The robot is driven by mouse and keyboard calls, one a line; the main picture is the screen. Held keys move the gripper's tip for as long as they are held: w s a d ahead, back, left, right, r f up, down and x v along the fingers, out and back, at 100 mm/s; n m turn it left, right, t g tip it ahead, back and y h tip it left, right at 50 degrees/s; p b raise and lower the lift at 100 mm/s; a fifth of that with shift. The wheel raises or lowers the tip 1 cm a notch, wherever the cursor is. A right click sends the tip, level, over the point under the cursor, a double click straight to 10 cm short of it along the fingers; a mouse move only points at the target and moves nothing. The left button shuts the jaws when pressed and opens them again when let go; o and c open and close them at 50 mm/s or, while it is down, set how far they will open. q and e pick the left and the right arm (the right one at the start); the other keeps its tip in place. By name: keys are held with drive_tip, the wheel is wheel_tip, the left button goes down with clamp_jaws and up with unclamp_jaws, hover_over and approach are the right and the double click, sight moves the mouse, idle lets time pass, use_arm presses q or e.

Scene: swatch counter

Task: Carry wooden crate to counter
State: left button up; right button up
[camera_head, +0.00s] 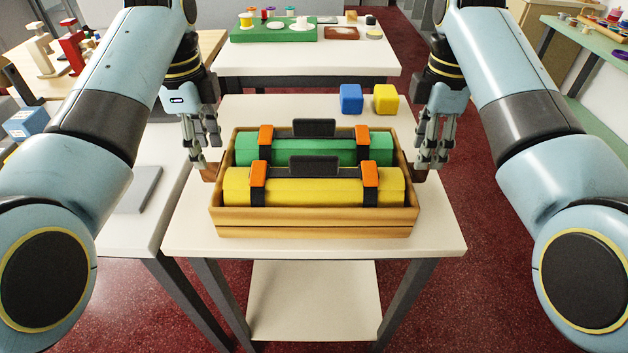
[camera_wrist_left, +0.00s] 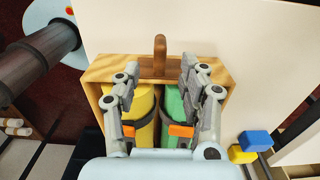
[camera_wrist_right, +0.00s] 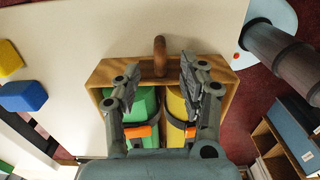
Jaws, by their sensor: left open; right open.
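The wooden crate (camera_head: 315,222) stands level on a white-topped table (camera_head: 190,235) in front of me. It holds a green roll (camera_head: 285,150) and a yellow roll (camera_head: 315,190), each with black straps, orange clips and a dark handle. Brown handles stick out at its left end (camera_head: 209,173) and right end (camera_head: 420,174). My left gripper (camera_head: 199,150) is open just above the left handle, which also shows in the left wrist view (camera_wrist_left: 160,52). My right gripper (camera_head: 430,152) is open above the right handle, seen in the right wrist view (camera_wrist_right: 160,52). Neither clearly touches it.
A blue cube (camera_head: 350,99) and a yellow cube (camera_head: 385,99) sit behind the crate. Beyond stands another white table (camera_head: 340,62) with a green tray (camera_head: 262,35) and small items. A white surface with a grey slab (camera_head: 140,188) adjoins on the left. Red floor is open on the right.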

sight(209, 163)
use_arm(q)
drive_tip(key=shift+f, duration=2.65)
use_arm(e)
drive_tip(key=shift+f, duration=2.6)
use_arm(q)
drive_tip(key=shift+c, duration=0.2)
use_arm(e)
drive_tip(key=shift+c, duration=0.2)
use_arm(q)
clamp_jaws()
use_arm(e)
clamp_jaws()
use_arm(q)
drive_tip(key=shift+w+r, duration=0.1)
